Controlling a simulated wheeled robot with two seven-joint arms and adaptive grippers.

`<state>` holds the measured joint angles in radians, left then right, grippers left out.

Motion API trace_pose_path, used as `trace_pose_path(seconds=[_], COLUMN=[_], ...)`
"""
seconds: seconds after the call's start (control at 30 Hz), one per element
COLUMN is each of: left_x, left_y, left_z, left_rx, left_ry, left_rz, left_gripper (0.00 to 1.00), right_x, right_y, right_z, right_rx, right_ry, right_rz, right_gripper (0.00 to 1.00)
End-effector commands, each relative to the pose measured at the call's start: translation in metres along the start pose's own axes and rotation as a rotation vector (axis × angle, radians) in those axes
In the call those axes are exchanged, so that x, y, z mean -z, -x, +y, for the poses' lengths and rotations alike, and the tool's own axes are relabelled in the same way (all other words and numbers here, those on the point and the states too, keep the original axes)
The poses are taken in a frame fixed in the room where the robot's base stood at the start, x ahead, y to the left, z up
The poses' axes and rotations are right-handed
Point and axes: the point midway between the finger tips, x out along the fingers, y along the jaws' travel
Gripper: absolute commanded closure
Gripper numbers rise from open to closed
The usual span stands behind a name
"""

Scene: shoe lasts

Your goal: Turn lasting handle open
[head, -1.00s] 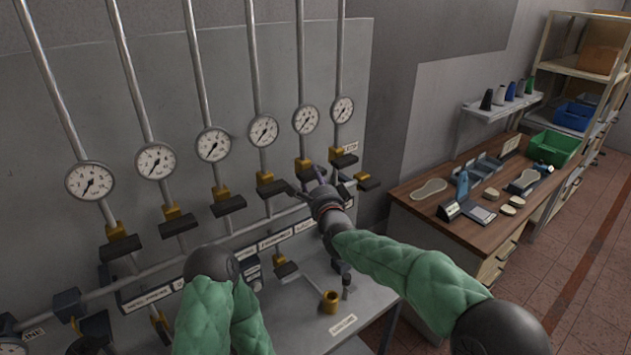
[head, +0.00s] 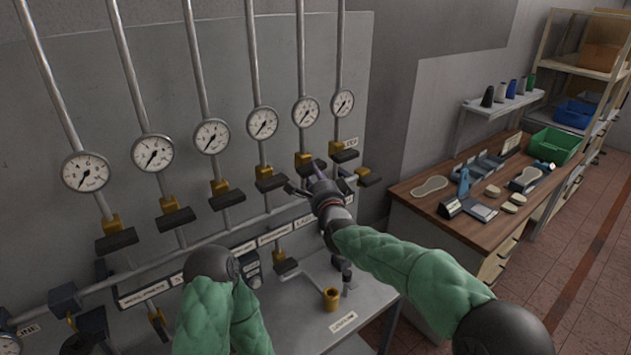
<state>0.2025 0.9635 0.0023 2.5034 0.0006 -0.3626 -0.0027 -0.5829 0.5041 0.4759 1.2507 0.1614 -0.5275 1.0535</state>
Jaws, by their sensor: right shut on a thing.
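A row of brass valves with black handles sits under the round gauges on the grey panel. My right gripper (head: 309,178) is at the fifth valve from the left (head: 304,160), and is shut on its handle. The fingers and wrist hide most of that handle, so its exact angle cannot be told. The label below it (head: 305,221) is partly covered and appears to start with L. My left arm stands at the lower middle; its gripper is not visible.
Neighbouring black handles (head: 271,184) and (head: 345,156) sit close on both sides of the right gripper. A wooden workbench (head: 433,205) with shoe parts and a green bin (head: 554,146) stands to the right.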

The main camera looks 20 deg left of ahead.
Motion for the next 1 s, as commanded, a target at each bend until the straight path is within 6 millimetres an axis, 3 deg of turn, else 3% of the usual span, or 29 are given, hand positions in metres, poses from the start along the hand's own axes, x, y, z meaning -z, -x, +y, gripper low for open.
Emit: trace_pose_path(seconds=[0.03,0.6,1.0], left_x=[0.000,0.004,0.005], left_y=[-0.012,-0.101,-0.142], left_z=[-0.004,-0.036,-0.051], left_rx=[0.000,0.000,0.000], left_ry=[0.000,0.000,0.000], left_rz=[0.000,0.000,0.000], left_gripper=[0.33,0.33,0.33], right_x=[-0.001,0.003,0.006], right_y=[0.000,-0.001,-0.003], right_z=[0.006,0.012,0.011], right_rx=[0.011,0.176,0.313], right_ry=[0.023,0.426,0.767], right_rz=[0.000,0.001,0.000], right_gripper=[1.00,1.00,1.00])
